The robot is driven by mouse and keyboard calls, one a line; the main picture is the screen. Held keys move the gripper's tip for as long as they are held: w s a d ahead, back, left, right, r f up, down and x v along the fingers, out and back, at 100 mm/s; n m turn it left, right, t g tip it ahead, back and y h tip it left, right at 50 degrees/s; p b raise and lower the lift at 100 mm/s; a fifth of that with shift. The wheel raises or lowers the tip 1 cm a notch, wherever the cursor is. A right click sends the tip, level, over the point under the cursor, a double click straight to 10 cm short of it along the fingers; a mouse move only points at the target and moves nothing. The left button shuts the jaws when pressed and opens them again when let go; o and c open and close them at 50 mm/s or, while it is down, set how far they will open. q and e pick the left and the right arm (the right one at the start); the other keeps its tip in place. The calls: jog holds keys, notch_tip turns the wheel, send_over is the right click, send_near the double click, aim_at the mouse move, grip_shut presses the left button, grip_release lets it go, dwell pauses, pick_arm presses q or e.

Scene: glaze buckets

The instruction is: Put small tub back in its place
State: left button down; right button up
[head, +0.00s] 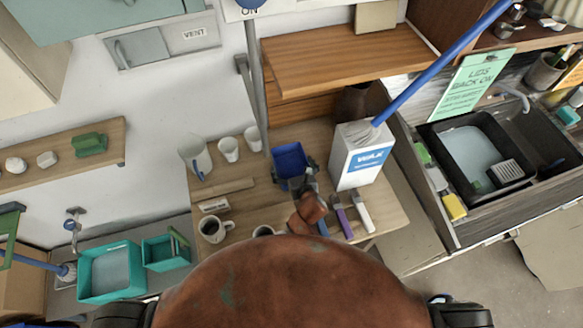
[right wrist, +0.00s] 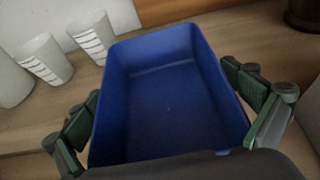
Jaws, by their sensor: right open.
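A small blue tub (head: 291,158) stands on the wooden table in the head view. It is empty, and its open top faces the right wrist camera (right wrist: 165,90). My right gripper (head: 297,183) is at the near side of the tub. In the right wrist view, the green-padded fingers of the right gripper (right wrist: 163,88) are spread on either side of the tub, close to its outer walls. I cannot tell whether either finger touches it. My left gripper is not in view.
White cups (head: 229,149) stand left of the tub, and a white WAX box (head: 362,157) stands to its right. Purple- and white-handled tools (head: 341,216) and a dark-filled mug (head: 213,229) lie nearer. A wooden shelf (head: 345,58) is above; teal tubs (head: 110,291) are at left.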

jog(key=shift+r, duration=0.1)
jog(key=shift+s, duration=0.1)
jog(key=c, duration=1.2)
